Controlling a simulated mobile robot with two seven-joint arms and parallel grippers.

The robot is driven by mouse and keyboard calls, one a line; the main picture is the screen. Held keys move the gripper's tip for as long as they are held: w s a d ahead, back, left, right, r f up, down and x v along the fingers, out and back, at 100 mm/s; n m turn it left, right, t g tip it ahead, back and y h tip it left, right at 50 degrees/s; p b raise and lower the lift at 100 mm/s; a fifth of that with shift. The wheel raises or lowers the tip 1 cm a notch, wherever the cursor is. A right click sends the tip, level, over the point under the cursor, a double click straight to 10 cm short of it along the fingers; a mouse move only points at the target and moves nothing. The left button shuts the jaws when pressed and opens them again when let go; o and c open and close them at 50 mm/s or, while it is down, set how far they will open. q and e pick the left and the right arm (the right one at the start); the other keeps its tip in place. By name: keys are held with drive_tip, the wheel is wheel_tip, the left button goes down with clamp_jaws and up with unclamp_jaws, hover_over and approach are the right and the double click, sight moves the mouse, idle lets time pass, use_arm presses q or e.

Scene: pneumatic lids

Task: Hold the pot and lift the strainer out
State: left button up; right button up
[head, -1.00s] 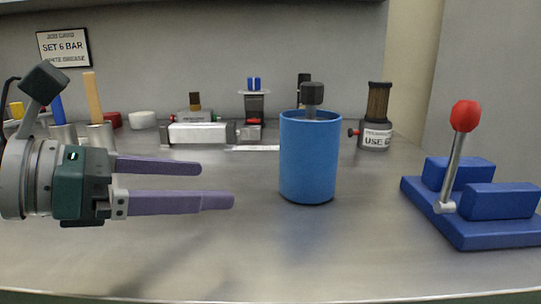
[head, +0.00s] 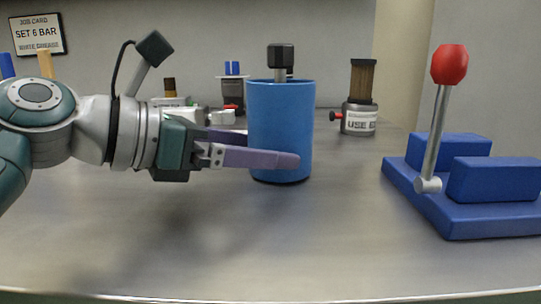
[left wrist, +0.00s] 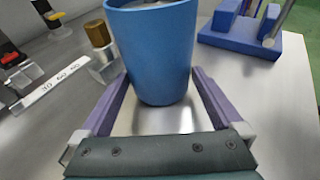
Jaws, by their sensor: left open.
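The pot is a blue cylinder (head: 280,125) standing upright on the metal table. A dark square knob (head: 281,56) on a grey stem rises from its top, likely the strainer's handle; the strainer's body is hidden inside the pot. My left gripper (head: 262,150) is open, with its purple fingers on either side of the pot. In the head view the near finger crosses in front of the pot and the far finger is partly hidden behind it. In the left wrist view the pot (left wrist: 152,50) is between the finger ends (left wrist: 162,78). My right gripper is not in view.
A blue base with two blocks and a red-knobbed lever (head: 449,65) stands on the right. A brown-topped labelled canister (head: 360,121) stands behind, right of the pot. Small fittings stand behind the left arm. The table front is clear.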

use_arm(q)
drive_tip(key=shift+w+d+f, duration=0.25)
drive_tip(key=shift+w+d, duration=0.05)
drive_tip(key=shift+d, duration=0.2)
drive_tip(key=shift+c, duration=0.2)
drive_tip(key=c, duration=0.5)
idle(0.9)
